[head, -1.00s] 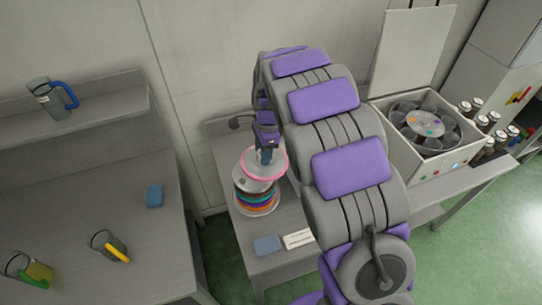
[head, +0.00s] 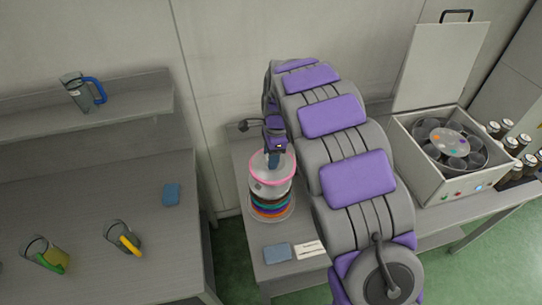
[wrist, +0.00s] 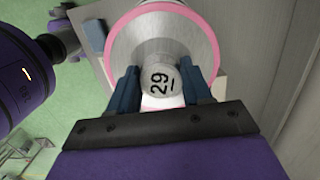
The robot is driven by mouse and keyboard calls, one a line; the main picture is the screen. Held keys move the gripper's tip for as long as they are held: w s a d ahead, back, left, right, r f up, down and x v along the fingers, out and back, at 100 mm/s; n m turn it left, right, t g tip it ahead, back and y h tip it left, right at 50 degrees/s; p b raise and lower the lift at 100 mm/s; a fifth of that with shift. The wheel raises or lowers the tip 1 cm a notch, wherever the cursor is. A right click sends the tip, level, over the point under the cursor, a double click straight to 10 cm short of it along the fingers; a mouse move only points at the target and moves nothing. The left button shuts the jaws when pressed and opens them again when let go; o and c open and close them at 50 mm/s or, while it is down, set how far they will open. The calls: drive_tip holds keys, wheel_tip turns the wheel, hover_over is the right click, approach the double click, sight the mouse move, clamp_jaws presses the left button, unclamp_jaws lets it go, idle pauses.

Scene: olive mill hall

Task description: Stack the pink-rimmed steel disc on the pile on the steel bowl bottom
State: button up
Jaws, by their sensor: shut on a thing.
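The pink-rimmed steel disc (head: 286,178) is in my gripper (head: 273,160), over a pile of discs with coloured rims (head: 270,207). In the wrist view the disc (wrist: 126,42) shows its pink rim, and my gripper (wrist: 162,84) is shut on its round grey knob marked 29. The pile stands on a pale, wide steel base (head: 289,213), the bowl bottom, on a small grey table. The held disc hides the top of the pile. I cannot tell whether the disc touches the pile.
A blue block (head: 278,253) and a white card (head: 311,249) lie in front of the pile. On the left bench are jugs with yellow (head: 122,236) and green (head: 45,255) handles. A centrifuge (head: 440,165) with open lid and several jars stand at right.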

sight(267, 157)
drive_tip(key=shift+w+a+f+b, duration=0.1)
drive_tip(key=shift+a+f+b, duration=0.65)
drive_tip(key=shift+b, duration=1.85)
drive_tip(key=shift+d+r+b, duration=0.15)
drive_tip(key=shift+r+b, duration=0.05)
drive_tip(key=shift+b, duration=0.8)
drive_tip(key=shift+d, duration=0.45)
drive_tip(key=shift+a+f+b, duration=0.3)
drive_tip(key=shift+f+b, duration=0.1)
drive_tip(key=shift+f, duration=0.1)
drive_tip(key=shift+a+f+b, duration=0.25)
drive_tip(key=shift+f+b, duration=0.15)
drive_tip(key=shift+f, duration=0.1)
drive_tip(key=shift+d+f, duration=0.4)
drive_tip(key=shift+f, duration=0.15)
drive_tip(key=o, duration=0.8)
drive_tip(key=shift+a, duration=0.2)
drive_tip(key=shift+c, duration=0.2)
